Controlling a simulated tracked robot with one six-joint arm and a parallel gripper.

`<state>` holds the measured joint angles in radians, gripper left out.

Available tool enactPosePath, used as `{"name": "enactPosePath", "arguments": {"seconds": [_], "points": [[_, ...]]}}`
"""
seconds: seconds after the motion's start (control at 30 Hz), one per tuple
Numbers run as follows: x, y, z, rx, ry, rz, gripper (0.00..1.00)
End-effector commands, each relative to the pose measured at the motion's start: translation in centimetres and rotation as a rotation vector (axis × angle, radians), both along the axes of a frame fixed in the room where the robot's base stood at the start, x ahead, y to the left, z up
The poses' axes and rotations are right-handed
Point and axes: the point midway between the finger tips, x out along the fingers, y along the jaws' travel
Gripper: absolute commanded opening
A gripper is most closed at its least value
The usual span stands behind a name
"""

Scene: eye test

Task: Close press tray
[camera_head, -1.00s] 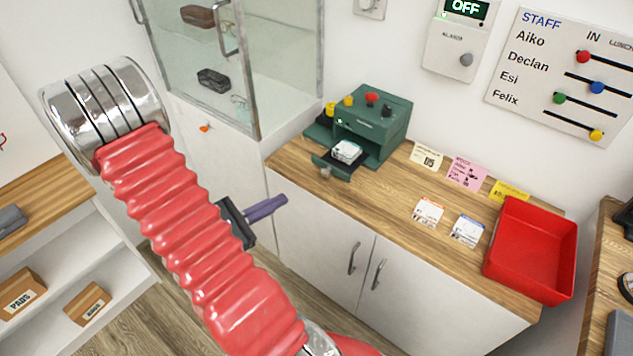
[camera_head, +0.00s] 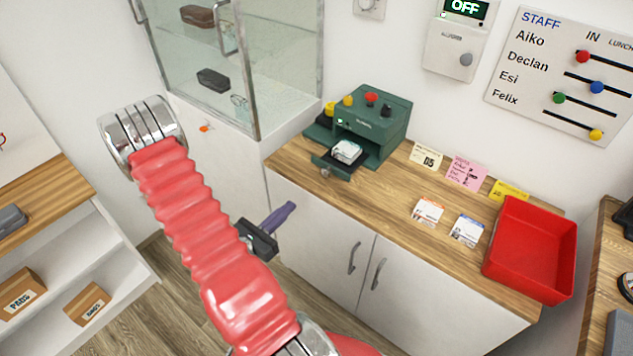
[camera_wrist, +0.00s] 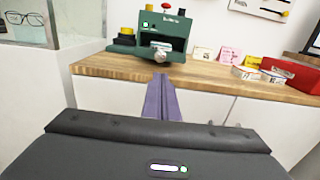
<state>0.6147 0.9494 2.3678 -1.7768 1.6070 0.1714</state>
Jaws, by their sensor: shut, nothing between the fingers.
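A green press (camera_head: 375,122) stands at the back left of the wooden counter. Its tray (camera_head: 338,163) is pulled out at the front, with a white item (camera_head: 346,151) on it and a small grey knob (camera_head: 325,172) on its front. In the wrist view the press (camera_wrist: 150,28) is ahead, with the tray knob (camera_wrist: 160,55) just above my fingertips in the picture. My gripper (camera_head: 288,207) has purple fingers and is shut and empty. In the head view it is in front of the counter, below and left of the tray, apart from it. The wrist view shows the shut fingers (camera_wrist: 161,80) pointing at the press.
The counter (camera_head: 400,190) also holds two white cards (camera_head: 428,211), paper notes (camera_head: 466,172) and a red bin (camera_head: 530,250) at right. A glass cabinet (camera_head: 235,70) stands left of the press. The counter's front edge lies between my gripper and the tray.

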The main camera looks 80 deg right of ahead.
Motion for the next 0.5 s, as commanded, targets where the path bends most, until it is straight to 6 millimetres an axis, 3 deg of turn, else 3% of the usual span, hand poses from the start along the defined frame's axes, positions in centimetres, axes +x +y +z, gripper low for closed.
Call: {"name": "enactPosePath", "arguments": {"seconds": [0.5], "points": [[-1.8,-3.8,0.0,0.0,-0.001,-0.005,0.0]]}}
